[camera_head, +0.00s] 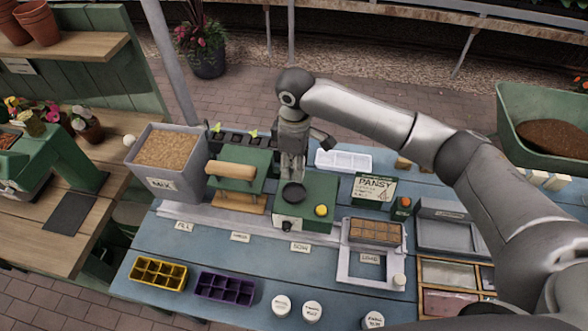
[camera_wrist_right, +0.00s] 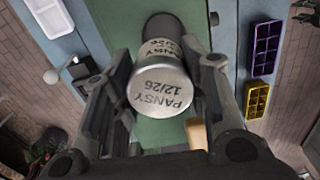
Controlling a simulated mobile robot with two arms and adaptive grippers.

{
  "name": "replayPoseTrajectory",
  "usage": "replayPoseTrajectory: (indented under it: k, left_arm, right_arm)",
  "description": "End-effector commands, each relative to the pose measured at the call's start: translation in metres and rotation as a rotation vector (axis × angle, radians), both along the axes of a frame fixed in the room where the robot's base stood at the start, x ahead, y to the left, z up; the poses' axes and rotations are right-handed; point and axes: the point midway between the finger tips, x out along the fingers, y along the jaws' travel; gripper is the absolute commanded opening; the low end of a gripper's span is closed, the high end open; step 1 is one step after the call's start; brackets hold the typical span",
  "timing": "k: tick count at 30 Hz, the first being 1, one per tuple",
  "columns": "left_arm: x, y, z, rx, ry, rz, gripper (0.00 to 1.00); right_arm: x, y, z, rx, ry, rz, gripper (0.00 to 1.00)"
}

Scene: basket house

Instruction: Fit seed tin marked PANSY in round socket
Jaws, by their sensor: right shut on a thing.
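My right gripper (camera_head: 291,176) is over the green sowing station (camera_head: 318,212), just behind the dark round socket (camera_head: 293,194) in its top. In the right wrist view the gripper (camera_wrist_right: 165,72) is shut on the seed tin (camera_wrist_right: 162,92), a metal tin whose lid reads PANSY 12/26. The same words show on its side. The dark round socket (camera_wrist_right: 165,26) shows just beyond the tin, apart from the lid. In the head view the fingers mostly hide the tin. My left gripper is in neither view.
A PANSY card (camera_head: 375,188) stands to the right. Several white-lidded tins (camera_head: 312,310) stand at the front edge, near a purple tray (camera_head: 225,288) and a yellow tray (camera_head: 158,273). A MIX bin (camera_head: 165,165) stands left.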

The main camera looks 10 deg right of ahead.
Motion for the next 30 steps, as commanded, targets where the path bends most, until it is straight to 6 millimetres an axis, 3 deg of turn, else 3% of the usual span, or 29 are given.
replayPoseTrajectory:
  k: [10,23,30]
  left_arm:
    - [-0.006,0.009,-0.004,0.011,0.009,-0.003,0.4]
    - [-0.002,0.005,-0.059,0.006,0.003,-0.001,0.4]
    - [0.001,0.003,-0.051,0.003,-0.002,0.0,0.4]
  right_arm:
    - [-0.001,0.0,-0.022,0.0,0.001,0.002,0.17]
    - [0.0,0.0,-0.066,0.0,-0.001,0.001,0.17]
    - [0.0,0.0,-0.073,0.0,0.0,0.002,0.17]
